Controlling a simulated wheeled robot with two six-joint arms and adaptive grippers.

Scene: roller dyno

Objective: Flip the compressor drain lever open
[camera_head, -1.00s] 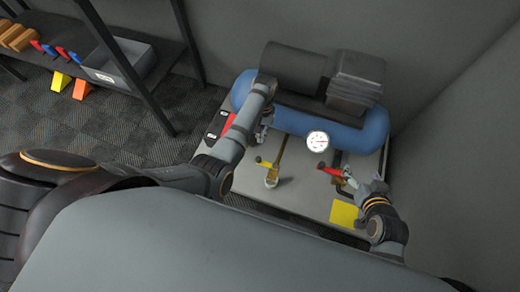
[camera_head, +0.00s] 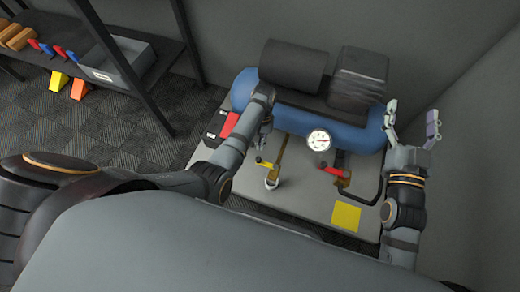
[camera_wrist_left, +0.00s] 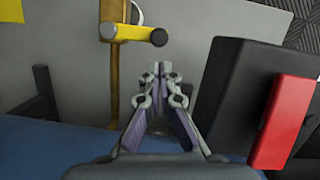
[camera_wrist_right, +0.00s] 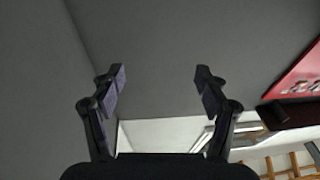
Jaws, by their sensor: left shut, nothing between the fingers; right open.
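The compressor has a blue tank (camera_head: 361,139) under black machinery and a white gauge (camera_head: 319,140). A red lever (camera_head: 332,171) sits below the gauge. A yellow lever with a dark end (camera_head: 266,164) is on a brass pipe (camera_head: 279,158); the lever also shows in the left wrist view (camera_wrist_left: 128,33). I cannot tell which lever is the drain. My left gripper (camera_head: 266,140) is shut and empty beside the pipe, apart from the yellow lever; its fingers show in the left wrist view (camera_wrist_left: 162,70). My right gripper (camera_head: 413,112) is open and empty, right of the tank, away from both levers.
A yellow patch (camera_head: 345,216) marks the grey base plate (camera_head: 310,205). A black box with a red part (camera_head: 229,125) stands left of my left gripper. A grey wall (camera_head: 465,170) is close on the right. A shelf (camera_head: 75,73) with a grey bin stands at the left.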

